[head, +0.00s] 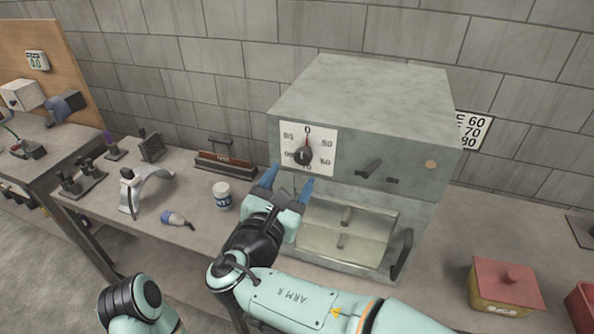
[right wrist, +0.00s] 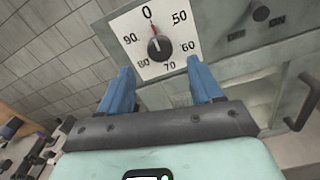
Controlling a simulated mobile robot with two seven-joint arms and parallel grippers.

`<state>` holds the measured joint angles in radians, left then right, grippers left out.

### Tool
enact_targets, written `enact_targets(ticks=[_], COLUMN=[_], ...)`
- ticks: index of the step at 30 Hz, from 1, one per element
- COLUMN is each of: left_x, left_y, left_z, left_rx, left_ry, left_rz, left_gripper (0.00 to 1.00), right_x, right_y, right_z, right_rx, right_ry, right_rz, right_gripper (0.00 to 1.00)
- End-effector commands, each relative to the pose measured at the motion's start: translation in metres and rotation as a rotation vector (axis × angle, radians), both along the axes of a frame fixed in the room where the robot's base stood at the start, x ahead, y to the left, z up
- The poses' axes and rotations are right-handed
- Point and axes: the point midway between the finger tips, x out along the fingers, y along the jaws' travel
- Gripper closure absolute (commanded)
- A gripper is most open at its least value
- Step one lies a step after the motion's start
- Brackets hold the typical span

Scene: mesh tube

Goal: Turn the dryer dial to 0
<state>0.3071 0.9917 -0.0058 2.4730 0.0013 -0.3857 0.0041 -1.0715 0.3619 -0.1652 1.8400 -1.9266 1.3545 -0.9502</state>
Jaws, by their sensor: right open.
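The dryer (head: 360,100) is a grey-green box on the bench, with a white dial plate (head: 322,140) on its front. The black dial (head: 304,156) sits in the middle of the plate. Its red pointer points up at the 0 mark in the head view. In the right wrist view the dial (right wrist: 160,48) also has its red pointer toward the 0. My right gripper (head: 287,183) is open, its two blue fingers just below and in front of the plate. Its fingers (right wrist: 159,70) appear apart from the dial, with nothing between them. My left gripper is out of view.
A glass-fronted chamber (head: 345,235) is below. A red-lidded yellow box (head: 505,288) stands at the right.

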Motion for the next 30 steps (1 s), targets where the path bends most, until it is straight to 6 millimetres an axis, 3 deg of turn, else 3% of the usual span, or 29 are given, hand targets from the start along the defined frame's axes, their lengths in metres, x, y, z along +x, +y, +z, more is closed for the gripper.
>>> enact_targets(ticks=[6,12,30], left_x=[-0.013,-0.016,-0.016], left_y=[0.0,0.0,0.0], left_z=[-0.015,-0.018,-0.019], left_rx=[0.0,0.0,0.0], left_ry=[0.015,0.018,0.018], left_rz=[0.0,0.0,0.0], left_gripper=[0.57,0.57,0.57], right_x=[-0.047,-0.07,-0.075], right_y=[0.015,0.023,0.024], right_z=[-0.002,-0.001,-0.001], right_rx=[0.0,0.0,0.0], right_ry=[0.0,-0.001,0.002], right_rz=[0.003,0.001,-0.001], right_gripper=[0.35,0.35,0.35])
